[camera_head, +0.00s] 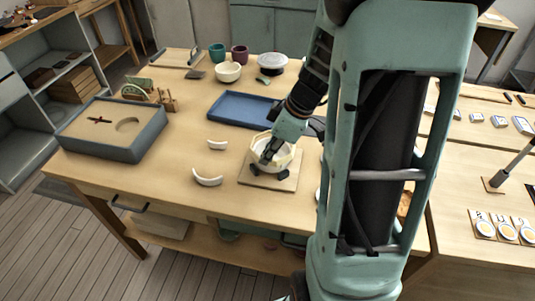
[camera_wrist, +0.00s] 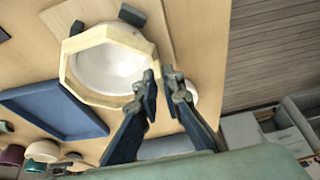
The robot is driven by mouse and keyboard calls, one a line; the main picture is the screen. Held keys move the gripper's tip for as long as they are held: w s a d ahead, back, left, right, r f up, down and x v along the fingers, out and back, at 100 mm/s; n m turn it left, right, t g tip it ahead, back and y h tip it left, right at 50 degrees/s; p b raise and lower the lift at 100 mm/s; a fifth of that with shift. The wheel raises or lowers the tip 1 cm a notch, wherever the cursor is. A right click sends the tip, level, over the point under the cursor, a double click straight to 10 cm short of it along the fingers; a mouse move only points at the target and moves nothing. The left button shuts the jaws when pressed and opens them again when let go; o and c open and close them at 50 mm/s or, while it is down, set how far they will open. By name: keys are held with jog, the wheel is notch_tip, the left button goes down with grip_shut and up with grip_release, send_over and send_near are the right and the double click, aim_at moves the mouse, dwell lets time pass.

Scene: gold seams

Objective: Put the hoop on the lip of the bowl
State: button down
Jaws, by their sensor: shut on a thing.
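The white bowl (camera_head: 262,147) stands on a square wooden board near the middle of the table; its white inside fills the ring in the wrist view (camera_wrist: 108,68). The hoop (camera_wrist: 70,80) is a pale, many-sided wooden ring, lined up around the bowl's rim. I cannot tell whether it rests on the lip all the way round. My gripper (camera_wrist: 160,80) is shut on the hoop's edge at one side, with its fingers over the near part of the bowl in the head view (camera_head: 268,156). My fingers hide part of the hoop there.
Two white curved shards (camera_head: 208,179) lie left of the board (camera_head: 270,184). A blue tray (camera_head: 232,108) lies behind it. A grey box (camera_head: 120,146) stands at the left. Cups and a cream bowl (camera_head: 228,72) stand at the back. The table's front left is clear.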

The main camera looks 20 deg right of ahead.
jog(key=shift+f+b, duration=0.7)
jog(key=shift+b, duration=0.75)
dwell(0.5)
dwell(0.5)
jog(key=c, duration=1.5)
grip_release()
jog(key=shift+r, duration=0.15)
jog(key=shift+r+p, duration=1.7)
jog(key=shift+r, duration=1.2)
